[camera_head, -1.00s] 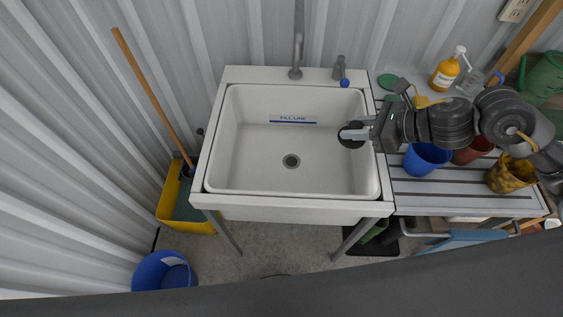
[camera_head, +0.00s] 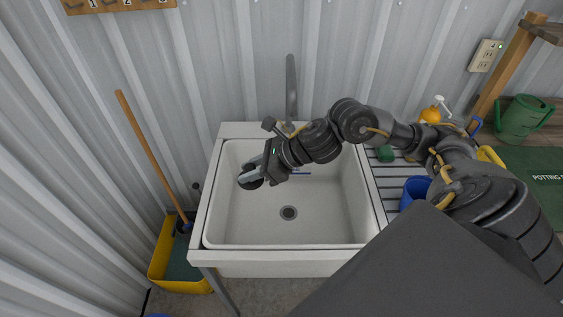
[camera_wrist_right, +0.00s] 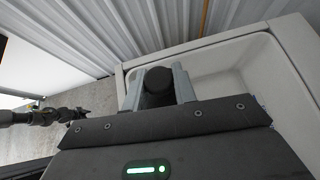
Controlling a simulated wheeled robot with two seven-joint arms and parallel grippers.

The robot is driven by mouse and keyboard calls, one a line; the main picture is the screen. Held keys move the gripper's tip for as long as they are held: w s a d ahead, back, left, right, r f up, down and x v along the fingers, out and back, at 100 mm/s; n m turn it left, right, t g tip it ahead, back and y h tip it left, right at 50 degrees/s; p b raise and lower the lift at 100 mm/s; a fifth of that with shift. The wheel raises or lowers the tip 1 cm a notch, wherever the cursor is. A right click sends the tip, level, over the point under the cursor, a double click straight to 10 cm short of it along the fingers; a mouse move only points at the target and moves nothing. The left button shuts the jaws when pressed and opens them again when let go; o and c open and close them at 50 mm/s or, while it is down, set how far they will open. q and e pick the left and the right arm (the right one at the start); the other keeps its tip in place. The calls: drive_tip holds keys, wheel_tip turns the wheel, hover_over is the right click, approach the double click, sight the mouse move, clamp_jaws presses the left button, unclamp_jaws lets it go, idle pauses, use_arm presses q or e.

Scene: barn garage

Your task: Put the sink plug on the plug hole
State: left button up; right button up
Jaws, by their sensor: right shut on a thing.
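The black round sink plug (camera_head: 250,180) is held between the fingers of my right gripper (camera_head: 252,174), which is shut on it. The plug also shows between the two grey fingers in the right wrist view (camera_wrist_right: 158,82). The gripper is over the left part of the white sink (camera_head: 214,225), above the basin floor. The plug hole (camera_head: 288,213) is a round grey drain in the basin floor, to the right of and nearer than the plug, and uncovered.
The tap (camera_head: 291,90) rises behind the sink. A blue pot (camera_head: 414,190) and a green item (camera_head: 385,154) are on the slatted drainboard to the right. A yellow tub (camera_head: 172,262) with a wooden handle stands left of the sink. My right arm crosses the basin's back right.

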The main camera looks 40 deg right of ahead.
drive_tip(key=w+d+f+m+t+h+b, duration=0.1)
drive_tip(key=w+d+f+m+t+h, duration=0.2)
drive_tip(key=w+d+f+m+h, duration=0.85)
drive_tip(key=m+g+h+b, duration=0.2)
drive_tip(key=m+g+h, duration=0.75)
drive_tip(key=m, duration=0.75)
hover_over(288, 213)
wheel_tip(288, 213, down, 15)
drive_tip(key=g+y, duration=0.2)
wheel_tip(288, 213, down, 6)
drive_tip(key=b, duration=0.5)
drive_tip(key=shift+d+b, duration=0.15)
drive_tip(key=shift+b, duration=0.25)
drive_tip(key=shift+w+f, duration=0.1)
drive_tip(key=shift+f, duration=2.1)
